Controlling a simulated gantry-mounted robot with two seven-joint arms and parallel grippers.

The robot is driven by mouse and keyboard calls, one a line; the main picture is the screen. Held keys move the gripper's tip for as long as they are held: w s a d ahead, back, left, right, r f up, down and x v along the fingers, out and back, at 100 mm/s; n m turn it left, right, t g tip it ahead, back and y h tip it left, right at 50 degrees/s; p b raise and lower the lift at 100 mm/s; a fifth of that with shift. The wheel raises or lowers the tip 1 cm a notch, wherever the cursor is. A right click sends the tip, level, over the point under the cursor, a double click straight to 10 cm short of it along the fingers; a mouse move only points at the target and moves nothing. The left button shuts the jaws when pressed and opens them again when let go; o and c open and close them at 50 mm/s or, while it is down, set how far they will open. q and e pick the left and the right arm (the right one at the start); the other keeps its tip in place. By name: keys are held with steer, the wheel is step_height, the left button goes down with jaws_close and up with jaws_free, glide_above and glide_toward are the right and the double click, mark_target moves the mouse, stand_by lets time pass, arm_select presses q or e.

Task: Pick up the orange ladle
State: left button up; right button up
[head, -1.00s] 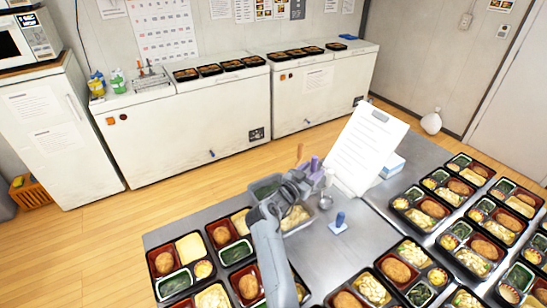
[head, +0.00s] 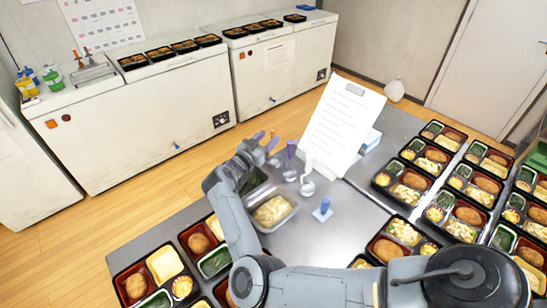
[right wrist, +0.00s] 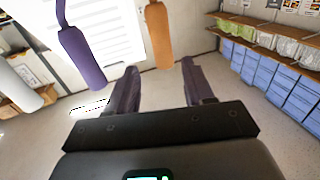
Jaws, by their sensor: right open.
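My right gripper (head: 265,141) is open beside the handle. In the wrist view, the handle's lower end lies in line with the gap between the fingers (right wrist: 158,72). No contact is visible. My left gripper is not in view.
A purple-handled ladle (head: 291,150) and a white-handled one (head: 309,163) stand just right of the orange one. A food container (head: 285,219), a blue-handled tool (head: 322,210) and a clipboard (head: 345,120) are near. Bento trays (head: 440,135) fill the right side.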

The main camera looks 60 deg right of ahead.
mark_target(271, 134)
steer(key=shift+w+d+f, duration=0.1)
steer(key=shift+d+f, duration=0.05)
steer(key=shift+d, duration=1.15)
steer(key=shift+w+d+f, duration=0.1)
steer(key=shift+d+f, duration=0.05)
steer(key=shift+d, duration=1.1)
jaws_close()
